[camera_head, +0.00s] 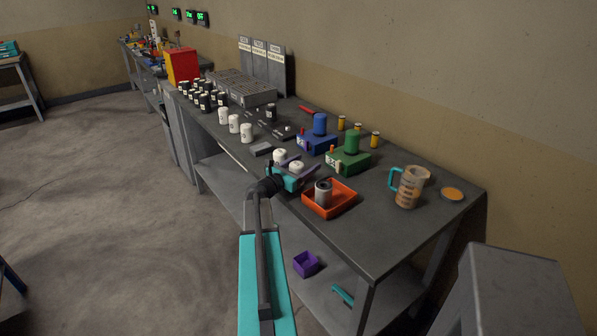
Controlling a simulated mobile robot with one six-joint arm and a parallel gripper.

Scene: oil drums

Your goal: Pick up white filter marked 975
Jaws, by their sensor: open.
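Several white cylindrical filters stand on the grey workbench (375,192). Three stand in a row left of my gripper: one at the far end (223,116), a middle one (234,123) and a near one (246,132). Two more white filters show right at my gripper, a farther one (280,155) and a nearer one (296,166). The marks are too small to read, so I cannot tell which is 975. My teal gripper (297,167) is open, low over the bench's front edge. The nearer filter appears between or just beyond its fingers; contact cannot be told.
An orange tray (345,203) holding a grey cylinder (323,193) sits right of my gripper. Blue (318,138) and green (349,157) fixtures stand behind. Several black filters (205,102) crowd the left. The bench's right front is clear.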

